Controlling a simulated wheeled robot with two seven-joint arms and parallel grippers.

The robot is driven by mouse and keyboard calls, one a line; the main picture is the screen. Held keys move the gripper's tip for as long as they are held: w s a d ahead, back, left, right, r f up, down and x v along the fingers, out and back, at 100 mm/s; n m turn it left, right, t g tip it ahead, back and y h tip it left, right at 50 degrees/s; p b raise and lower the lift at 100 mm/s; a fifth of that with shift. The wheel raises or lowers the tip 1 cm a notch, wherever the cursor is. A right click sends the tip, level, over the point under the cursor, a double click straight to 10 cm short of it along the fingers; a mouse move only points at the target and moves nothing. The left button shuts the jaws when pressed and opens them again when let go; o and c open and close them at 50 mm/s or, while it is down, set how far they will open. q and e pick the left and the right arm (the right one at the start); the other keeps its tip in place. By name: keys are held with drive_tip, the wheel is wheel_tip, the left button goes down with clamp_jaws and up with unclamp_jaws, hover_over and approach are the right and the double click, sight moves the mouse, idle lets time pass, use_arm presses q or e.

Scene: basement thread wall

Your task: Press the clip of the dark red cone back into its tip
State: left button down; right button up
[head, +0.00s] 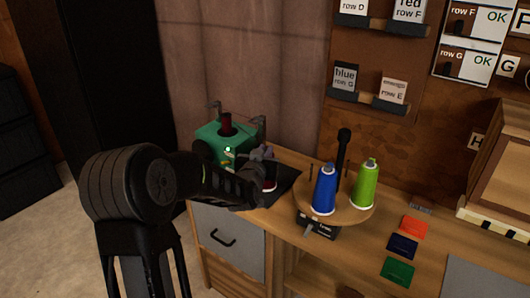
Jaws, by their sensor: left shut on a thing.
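My left arm reaches in from the left, and its dark gripper (262,168) is at the dark red cone (270,184). The cone stands over a black mat on the bench, between the green machine and the round wooden stand. The gripper is shut on it around its upper part and hides most of it. The cone's tip and clip are too small and too covered to make out. My right gripper is not in view.
A green machine (210,133) with a dark red piece (227,123) in its top stands behind the gripper. A blue cone (325,188) and a lime green cone (366,183) stand on the round wooden stand (348,207). Coloured cards (398,268) lie at right.

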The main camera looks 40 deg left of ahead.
use_arm(q)
drive_tip(key=shift+f, duration=0.2)
drive_tip(key=shift+r, duration=0.1)
drive_tip(key=c, duration=1.4)
unclamp_jaws()
drive_tip(key=shift+o, duration=0.2)
drive_tip(key=b+v, duration=0.1)
drive_tip(key=v, duration=0.6)
drive_tip(key=shift+s, duration=0.4)
drive_tip(key=shift+d, duration=0.2)
